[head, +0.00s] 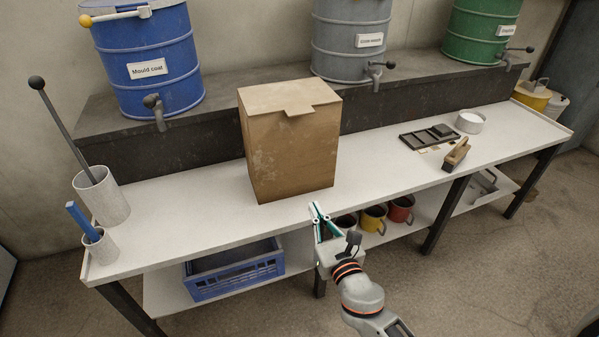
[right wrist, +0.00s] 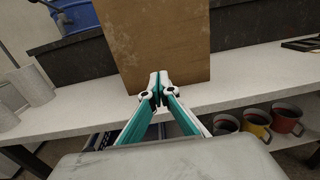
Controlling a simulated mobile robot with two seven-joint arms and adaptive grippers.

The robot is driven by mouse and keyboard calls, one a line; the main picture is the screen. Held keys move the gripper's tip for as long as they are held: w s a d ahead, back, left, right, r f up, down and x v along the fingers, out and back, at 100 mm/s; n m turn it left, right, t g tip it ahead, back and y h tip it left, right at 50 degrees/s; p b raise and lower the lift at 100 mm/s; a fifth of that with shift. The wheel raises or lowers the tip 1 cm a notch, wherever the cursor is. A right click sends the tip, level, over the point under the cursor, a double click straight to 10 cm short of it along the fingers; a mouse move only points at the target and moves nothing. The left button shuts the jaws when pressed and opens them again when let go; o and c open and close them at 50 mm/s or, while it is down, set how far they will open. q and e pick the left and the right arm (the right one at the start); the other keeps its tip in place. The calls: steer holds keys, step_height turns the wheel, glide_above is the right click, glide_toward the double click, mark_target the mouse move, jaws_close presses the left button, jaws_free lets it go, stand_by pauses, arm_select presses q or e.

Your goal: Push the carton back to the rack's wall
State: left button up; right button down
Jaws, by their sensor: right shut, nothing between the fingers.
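The carton (head: 292,145) is a tall brown cardboard box with a closed lid and a tab, standing upright on the white bench. The dark raised rack (head: 215,134) runs behind it and carries the drums. My right gripper (head: 316,207) is shut and empty at the bench's front edge, in front of the carton's lower right. In the right wrist view the closed fingertips (right wrist: 159,78) point at the carton's front face (right wrist: 155,40). Whether they touch it I cannot tell; in the head view a gap shows. The carton hides part of the rack wall. My left gripper is not in view.
A dark tray (head: 428,137), a brush (head: 456,155) and a white bowl (head: 470,122) lie to the right. A blue crate (head: 236,270) and mugs (head: 373,218) are on the lower shelf.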

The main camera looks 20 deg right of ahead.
glide_toward(295, 172)
steer(key=w+b, duration=0.1)
steer(key=w, duration=0.5)
steer(key=shift+w+f, duration=0.15)
steer(key=shift+w, duration=0.05)
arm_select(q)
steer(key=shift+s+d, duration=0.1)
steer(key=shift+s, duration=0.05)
arm_select(e)
steer(key=shift+w, duration=0.25)
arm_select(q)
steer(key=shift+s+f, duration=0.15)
arm_select(e)
steer(key=shift+w, duration=0.1)
steer(key=shift+w, duration=0.35)
steer(key=w+b, duration=0.2)
steer(key=w, duration=0.4)
steer(key=shift+w+f, duration=0.1)
steer(key=shift+w, duration=0.15)
steer(key=shift+w+d, duration=0.1)
steer(key=shift+w, duration=0.25)
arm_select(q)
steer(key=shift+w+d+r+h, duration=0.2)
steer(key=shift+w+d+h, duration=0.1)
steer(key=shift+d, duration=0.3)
arm_select(e)
steer(key=shift+r, duration=0.25)
